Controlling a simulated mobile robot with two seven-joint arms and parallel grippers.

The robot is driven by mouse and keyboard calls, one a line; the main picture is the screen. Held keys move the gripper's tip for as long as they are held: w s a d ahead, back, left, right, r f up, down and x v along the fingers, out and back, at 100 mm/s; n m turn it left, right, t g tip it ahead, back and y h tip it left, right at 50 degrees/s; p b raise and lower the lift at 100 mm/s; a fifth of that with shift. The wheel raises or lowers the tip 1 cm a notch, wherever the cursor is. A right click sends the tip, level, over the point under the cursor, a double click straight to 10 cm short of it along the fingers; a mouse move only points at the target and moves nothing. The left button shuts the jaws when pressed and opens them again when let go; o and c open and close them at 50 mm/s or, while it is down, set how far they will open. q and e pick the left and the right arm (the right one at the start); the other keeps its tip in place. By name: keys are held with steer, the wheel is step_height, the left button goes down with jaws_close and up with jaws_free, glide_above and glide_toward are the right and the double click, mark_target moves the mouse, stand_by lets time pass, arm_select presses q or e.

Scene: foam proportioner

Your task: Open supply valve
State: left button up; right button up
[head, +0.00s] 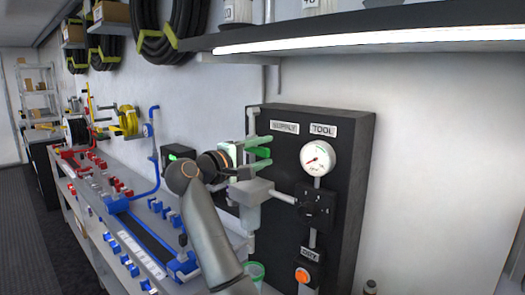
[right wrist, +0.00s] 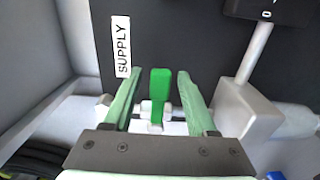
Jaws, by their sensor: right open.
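The supply valve has a green lever handle, seen in the right wrist view (right wrist: 161,88), on a white valve body (right wrist: 156,112). It sits beside the SUPPLY label (right wrist: 121,46), which also shows in the head view (head: 285,128). My right gripper (right wrist: 155,85) is open, with one pale green finger on each side of the green handle and a visible gap to each. In the head view, my right gripper (head: 262,150) is at the left part of the black panel (head: 340,200), and its fingers and wrist hide most of the valve. My left gripper is out of view.
A gauge (head: 318,158) sits under the TOOL label, with a black block (head: 314,205) and an orange knob (head: 302,275) below. A grey filter unit (head: 250,192) stands close to my right gripper. A lit shelf (head: 370,35) overhangs the panel. A workbench with reels runs left.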

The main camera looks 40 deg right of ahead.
steer(key=shift+c, duration=0.3)
jaws_close()
stand_by(1.1)
